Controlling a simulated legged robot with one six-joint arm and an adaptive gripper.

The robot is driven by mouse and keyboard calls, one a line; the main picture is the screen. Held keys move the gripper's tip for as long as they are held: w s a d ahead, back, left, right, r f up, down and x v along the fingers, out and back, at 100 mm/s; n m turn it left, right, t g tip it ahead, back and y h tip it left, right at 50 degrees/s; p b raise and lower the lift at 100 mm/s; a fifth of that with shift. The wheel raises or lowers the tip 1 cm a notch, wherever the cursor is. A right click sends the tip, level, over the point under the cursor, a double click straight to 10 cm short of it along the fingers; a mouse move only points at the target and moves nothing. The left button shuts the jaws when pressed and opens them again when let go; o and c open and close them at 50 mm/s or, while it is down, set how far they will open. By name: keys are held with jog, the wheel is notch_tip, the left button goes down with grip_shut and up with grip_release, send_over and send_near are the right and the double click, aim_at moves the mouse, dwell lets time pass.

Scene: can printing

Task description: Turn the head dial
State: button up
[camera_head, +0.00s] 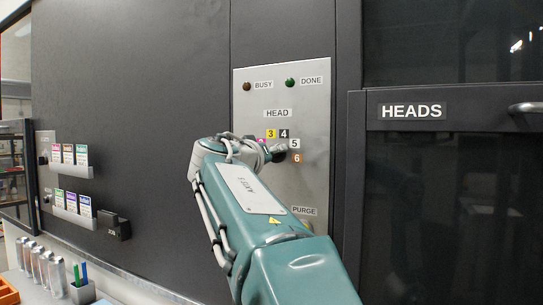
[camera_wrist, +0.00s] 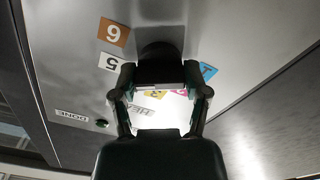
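The head dial (camera_wrist: 160,52) is a dark round knob on a grey control panel (camera_head: 310,85). In the wrist view my gripper (camera_wrist: 161,76) has one finger on each side of the dial's dark grip, with no clear gap seen. In the head view my arm hides most of the dial and gripper. Around the dial are number labels: yellow 3 (camera_head: 270,134), black 4 (camera_head: 284,133), white 5 (camera_head: 294,144) and brown 6 (camera_head: 297,158). A blue label (camera_wrist: 208,71) shows in the wrist view. The dial's pointing direction cannot be told.
BUSY (camera_head: 247,86) and DONE (camera_head: 290,82) lamps sit above the dial, and a PURGE label (camera_head: 303,211) below. A HEADS door (camera_head: 450,180) with a handle stands right. Label racks (camera_head: 72,170) are on the wall at left; several cans (camera_head: 40,262) stand below.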

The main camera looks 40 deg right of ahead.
jog(key=shift+f+n, duration=0.1)
jog(key=shift+n, duration=0.2)
jog(key=n, duration=0.3)
jog(key=shift+w, duration=0.1)
jog(key=n, duration=0.4)
jog(key=shift+n, duration=0.4)
jog(key=n, duration=0.3)
jog(key=shift+f+n, duration=0.1)
jog(key=shift+n, duration=2.1)
jog(key=o, duration=1.2)
jog(key=shift+w, duration=0.1)
jog(key=shift+c, duration=0.2)
